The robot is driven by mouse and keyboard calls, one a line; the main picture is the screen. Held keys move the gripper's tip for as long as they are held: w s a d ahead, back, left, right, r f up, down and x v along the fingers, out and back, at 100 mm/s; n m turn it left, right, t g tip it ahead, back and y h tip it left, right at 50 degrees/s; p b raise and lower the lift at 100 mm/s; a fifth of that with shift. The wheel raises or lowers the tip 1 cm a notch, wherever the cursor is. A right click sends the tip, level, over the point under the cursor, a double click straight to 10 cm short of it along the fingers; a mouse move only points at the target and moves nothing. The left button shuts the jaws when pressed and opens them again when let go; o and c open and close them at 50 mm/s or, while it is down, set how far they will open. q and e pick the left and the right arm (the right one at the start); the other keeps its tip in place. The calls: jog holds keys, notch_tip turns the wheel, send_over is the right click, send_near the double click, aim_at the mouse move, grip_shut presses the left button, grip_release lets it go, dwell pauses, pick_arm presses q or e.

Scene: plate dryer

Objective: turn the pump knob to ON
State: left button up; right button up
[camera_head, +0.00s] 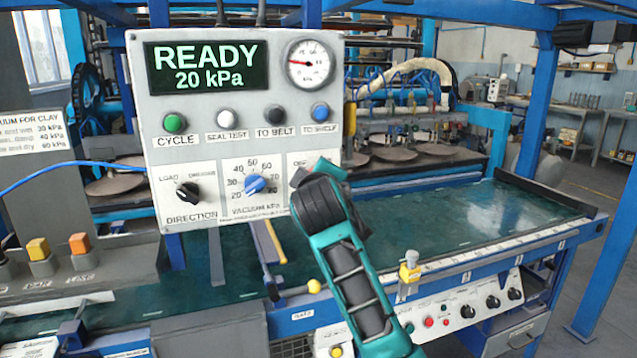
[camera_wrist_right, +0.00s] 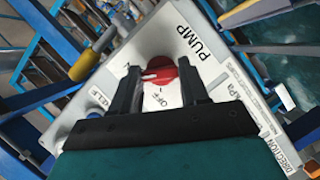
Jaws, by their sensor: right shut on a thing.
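The control panel (camera_head: 217,143) faces me, its display reading READY 20 kPa. In the right wrist view the red pump knob (camera_wrist_right: 162,70) sits on the panel beside the word PUMP, with OFF printed close to it. A white mark shows on the knob. My right gripper (camera_wrist_right: 160,80) is shut on the knob, one dark finger on each side. In the head view my right gripper (camera_head: 318,176) covers the panel's lower right corner and hides the knob. My left gripper is not in view.
The blue vacuum knob (camera_head: 254,184) and black direction knob (camera_head: 188,192) are left of my right gripper. Coloured buttons, including a blue one (camera_head: 320,111), sit above it. A green belt table (camera_head: 480,212) extends behind and to the right.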

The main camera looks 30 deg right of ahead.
jog(key=shift+m+y, duration=0.5)
jog(key=shift+m, duration=0.4)
jog(key=o, duration=1.1)
jog(key=shift+c, duration=0.2)
jog(key=shift+r, duration=0.1)
jog(key=v, duration=1.3)
